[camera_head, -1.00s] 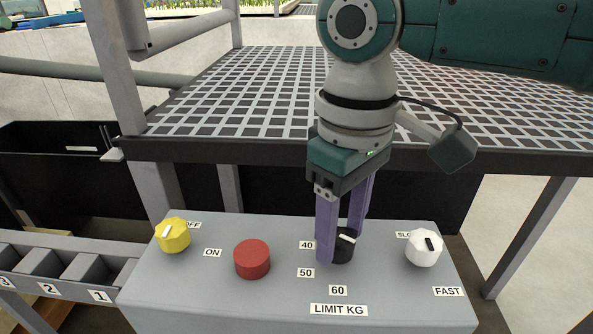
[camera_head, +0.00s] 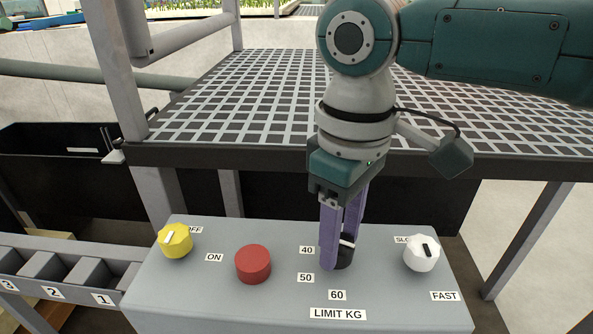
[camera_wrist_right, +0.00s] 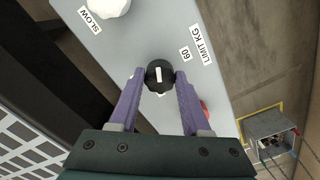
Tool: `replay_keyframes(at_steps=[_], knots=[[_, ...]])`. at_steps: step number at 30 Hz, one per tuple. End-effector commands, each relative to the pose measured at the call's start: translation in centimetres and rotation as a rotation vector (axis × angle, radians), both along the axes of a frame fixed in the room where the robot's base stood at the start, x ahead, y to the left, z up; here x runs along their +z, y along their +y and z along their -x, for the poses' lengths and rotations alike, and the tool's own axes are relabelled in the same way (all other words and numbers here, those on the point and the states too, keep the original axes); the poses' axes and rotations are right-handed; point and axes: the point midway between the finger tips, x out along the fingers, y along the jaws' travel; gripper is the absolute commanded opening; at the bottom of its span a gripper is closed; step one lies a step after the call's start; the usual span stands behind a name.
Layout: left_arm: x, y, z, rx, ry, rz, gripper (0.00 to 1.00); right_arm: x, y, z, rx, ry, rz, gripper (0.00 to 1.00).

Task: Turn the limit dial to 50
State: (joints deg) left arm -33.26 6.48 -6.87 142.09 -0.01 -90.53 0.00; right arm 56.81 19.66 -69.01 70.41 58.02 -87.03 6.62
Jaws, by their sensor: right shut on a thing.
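The black limit dial (camera_head: 345,259) with a white pointer line sits on the grey control box (camera_head: 210,310). Labels 40 (camera_head: 307,250), 50 (camera_head: 306,278) and 60 (camera_head: 337,295) stand around its left and front sides. My right gripper (camera_head: 340,262) reaches down from above, its purple fingers shut on the dial's sides. The near finger hides part of the dial in the head view. In the right wrist view the dial (camera_wrist_right: 160,73) sits between the fingertips, its line roughly upright in the picture; the line is not toward 60 (camera_wrist_right: 186,53). My left gripper is out of view.
A red button (camera_head: 253,264) and a yellow knob (camera_head: 176,241) are left of the dial; a white knob (camera_head: 421,253) is right. A grid-topped table (camera_head: 250,95) stands behind the box. Numbered bins (camera_head: 50,266) are at the left.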

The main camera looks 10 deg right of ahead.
Motion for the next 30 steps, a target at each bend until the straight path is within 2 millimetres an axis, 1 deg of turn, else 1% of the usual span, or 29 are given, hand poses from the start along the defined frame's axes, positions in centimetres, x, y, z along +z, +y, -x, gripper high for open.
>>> replay_keyframes(at_steps=[1, 3, 12, 21, 30], knots=[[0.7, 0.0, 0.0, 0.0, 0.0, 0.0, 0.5, 0.3, 0.0, 0.0, 0.031, 0.002, -0.001, 0.0], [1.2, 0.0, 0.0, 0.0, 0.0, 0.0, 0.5, 0.4, 0.1, 0.1, 0.086, 0.003, -0.002, 0.0], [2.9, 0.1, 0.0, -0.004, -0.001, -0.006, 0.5, 0.3, 0.1, 0.0, 0.364, 0.003, -0.002, 0.0], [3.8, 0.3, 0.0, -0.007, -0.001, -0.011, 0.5, 0.2, 0.1, -0.1, 0.635, 0.0, -0.003, 0.0], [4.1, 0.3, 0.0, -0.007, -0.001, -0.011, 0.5, 0.1, 0.1, -0.1, 0.833, 0.0, -0.003, 0.0]])
